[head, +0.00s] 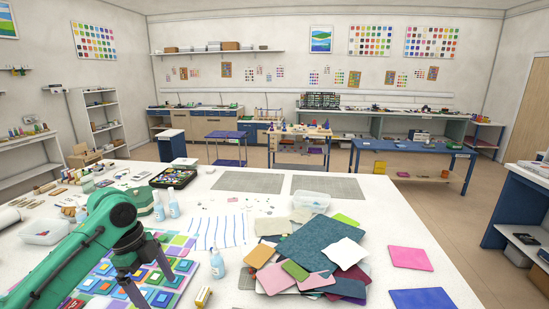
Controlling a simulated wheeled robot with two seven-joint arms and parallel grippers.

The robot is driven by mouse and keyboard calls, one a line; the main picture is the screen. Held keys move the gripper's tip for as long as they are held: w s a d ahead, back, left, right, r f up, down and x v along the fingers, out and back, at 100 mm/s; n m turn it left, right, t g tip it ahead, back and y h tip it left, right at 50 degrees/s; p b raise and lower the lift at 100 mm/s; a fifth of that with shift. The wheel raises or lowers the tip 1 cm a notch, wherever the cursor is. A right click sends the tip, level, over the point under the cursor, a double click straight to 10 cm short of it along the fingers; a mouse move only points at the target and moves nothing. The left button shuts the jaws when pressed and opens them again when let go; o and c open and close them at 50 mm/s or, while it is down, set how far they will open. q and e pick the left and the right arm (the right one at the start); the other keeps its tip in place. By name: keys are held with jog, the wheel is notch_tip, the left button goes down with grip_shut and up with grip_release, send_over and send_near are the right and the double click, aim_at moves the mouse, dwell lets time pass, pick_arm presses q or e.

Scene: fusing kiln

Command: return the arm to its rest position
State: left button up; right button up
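My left arm, green, comes in from the lower left of the head view. Its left gripper (155,287) has dark fingers pointing down over a colourful patterned panel of square tiles (104,270) on the white table (370,210). The two fingers stand apart with nothing visible between them. The fingertips hide part of the panel, and I cannot tell how high above it they are. My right arm and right gripper are not in view.
A glue-like bottle (218,265) stands right of the gripper. Two more bottles (173,203) stand behind it. Coloured sheets (310,245) are piled at the table's middle right. A clear tub (45,231) sits at the left. Grey mats (248,182) lie bare at the back.

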pick_arm(q)
jog(key=s+d+f+n+t, duration=0.1)
jog(key=s+d+f+n, duration=0.15)
jog(key=d+f, duration=0.35)
jog(key=s+d+f+n+t, duration=0.1)
jog(key=s+d+f+n, duration=0.2)
jog(key=f, duration=0.5)
jog(key=s+a+f+n+t+y, duration=0.1)
jog(key=s+a+f+n, duration=0.15)
jog(key=s+n, duration=0.35)
jog(key=s+a+f+n+t+y, duration=0.1)
jog(key=s+a+f+n+y, duration=0.1)
jog(key=s+a+n, duration=0.3)
notch_tip(320, 180, down, 29)
jog(key=s+d+g+b, duration=0.1)
jog(key=s+b, duration=0.2)
jog(key=b, duration=0.3)
jog(key=s+a+f+b, duration=0.1)
jog(key=s+f+b, duration=0.1)
jog(key=s+f, duration=0.6)
jog(key=s+a+f+g+b, duration=0.1)
jog(key=s+f+b, duration=0.1)
jog(key=s+f, duration=0.6)
notch_tip(320, 180, down, 2)
jog(key=shift+a+f+g, duration=0.2)
jog(key=shift+a+g, duration=0.1)
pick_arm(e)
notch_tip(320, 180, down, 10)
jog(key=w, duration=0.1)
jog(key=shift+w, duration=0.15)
